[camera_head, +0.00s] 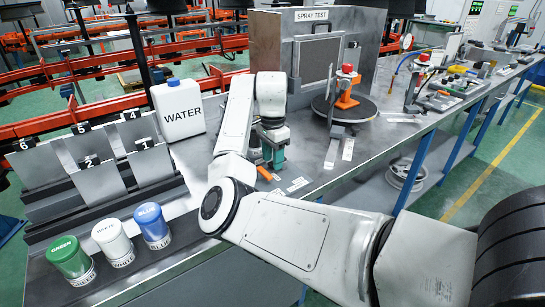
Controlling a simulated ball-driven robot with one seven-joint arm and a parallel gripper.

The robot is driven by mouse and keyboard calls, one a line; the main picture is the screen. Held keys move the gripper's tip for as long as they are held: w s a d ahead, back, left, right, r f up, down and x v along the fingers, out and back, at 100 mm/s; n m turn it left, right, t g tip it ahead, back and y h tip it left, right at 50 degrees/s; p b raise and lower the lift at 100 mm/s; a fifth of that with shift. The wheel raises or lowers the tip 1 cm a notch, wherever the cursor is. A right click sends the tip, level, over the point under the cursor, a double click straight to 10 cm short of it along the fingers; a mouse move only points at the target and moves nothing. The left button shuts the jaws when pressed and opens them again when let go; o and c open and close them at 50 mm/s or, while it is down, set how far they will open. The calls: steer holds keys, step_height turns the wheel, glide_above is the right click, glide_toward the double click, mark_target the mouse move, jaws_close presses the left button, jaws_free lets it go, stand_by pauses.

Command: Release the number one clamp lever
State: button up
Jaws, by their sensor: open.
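My gripper (273,158) is at mid-picture, pointing down over the grey bench, left of the round turntable. Its jaws are open, and their tips are small and partly hidden. A teal part shows right at the jaws; I cannot tell whether it belongs to the gripper. A small orange piece (264,173) lies just below and left of the jaws. No lever marked one can be made out. A number 1 label (145,144) sits on a grey panel in the rack at left. A red-topped orange fixture (347,90) stands on the turntable (366,111), apart from my gripper.
Green (68,256), white (112,239) and blue (152,225) capped jars stand at front left. A white WATER jug (181,113) and a spray test booth (268,45) stand behind. White strips lie on the bench (385,150); its right front is mostly clear.

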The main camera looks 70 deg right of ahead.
steer(key=shift+c, duration=0.2)
jaws_close()
